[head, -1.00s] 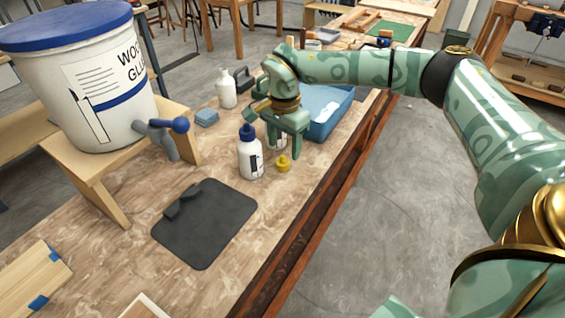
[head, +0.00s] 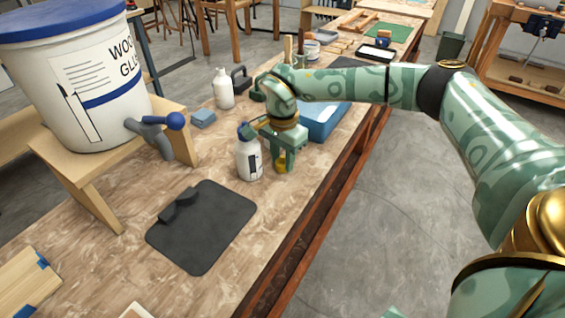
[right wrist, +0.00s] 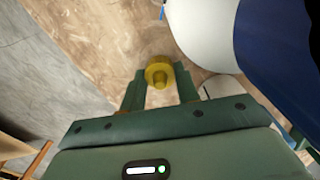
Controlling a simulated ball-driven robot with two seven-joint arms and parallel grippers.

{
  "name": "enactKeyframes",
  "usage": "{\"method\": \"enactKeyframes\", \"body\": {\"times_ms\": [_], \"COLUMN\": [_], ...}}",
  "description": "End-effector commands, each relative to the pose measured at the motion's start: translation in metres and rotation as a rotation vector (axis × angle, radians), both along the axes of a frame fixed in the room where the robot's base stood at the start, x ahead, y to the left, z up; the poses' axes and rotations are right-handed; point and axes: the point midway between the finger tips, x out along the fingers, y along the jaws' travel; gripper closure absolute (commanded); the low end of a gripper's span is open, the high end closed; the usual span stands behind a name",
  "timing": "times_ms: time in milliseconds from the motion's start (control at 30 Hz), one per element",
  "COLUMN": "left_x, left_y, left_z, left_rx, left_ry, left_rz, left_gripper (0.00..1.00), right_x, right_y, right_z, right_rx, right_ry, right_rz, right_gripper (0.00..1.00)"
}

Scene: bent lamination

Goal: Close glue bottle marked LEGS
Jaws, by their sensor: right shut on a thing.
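A small yellow cap (head: 281,168) is between the fingertips of my right gripper (head: 284,168), low at the bench top. In the right wrist view the shut fingers hold the cap (right wrist: 159,73). A white glue bottle (head: 249,160) with a blue cap stands upright just left of the gripper. Its label cannot be read, so I cannot tell whether it is marked LEGS. A second bottle, seen behind the gripper earlier, is now hidden by it. In the wrist view, white and blue bottle surfaces (right wrist: 275,45) fill the upper right, close to the fingers. My left gripper is out of view.
A large glue bucket (head: 85,85) sits on a wooden stand.

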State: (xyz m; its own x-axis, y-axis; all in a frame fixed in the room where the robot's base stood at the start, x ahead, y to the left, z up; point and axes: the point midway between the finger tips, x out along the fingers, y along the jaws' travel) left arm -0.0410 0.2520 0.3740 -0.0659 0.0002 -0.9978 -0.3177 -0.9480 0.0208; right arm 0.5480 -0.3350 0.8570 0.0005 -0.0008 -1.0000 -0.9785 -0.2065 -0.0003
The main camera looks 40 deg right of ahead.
Motion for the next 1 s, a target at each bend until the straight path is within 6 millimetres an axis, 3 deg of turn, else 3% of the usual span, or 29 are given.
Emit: {"method": "enactKeyframes", "body": {"times_ms": [267,533,800,1000], "left_x": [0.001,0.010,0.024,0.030], "left_y": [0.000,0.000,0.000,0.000], "left_z": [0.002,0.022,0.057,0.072], "left_rx": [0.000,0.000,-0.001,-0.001], "left_ry": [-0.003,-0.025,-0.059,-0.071], "left_rz": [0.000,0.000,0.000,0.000], "left_gripper": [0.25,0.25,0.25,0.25], "right_x": [0.000,-0.002,-0.054,-0.102], "right_y": [0.000,0.001,0.009,0.018], "right_z": [0.004,0.042,0.104,0.119], "right_rx": [0.000,0.001,0.001,0.001], "right_ry": [-0.001,-0.005,-0.006,-0.001], "right_rz": [0.000,0.000,0.002,0.001], "right_gripper": [0.89,0.89,0.89,0.89]}}
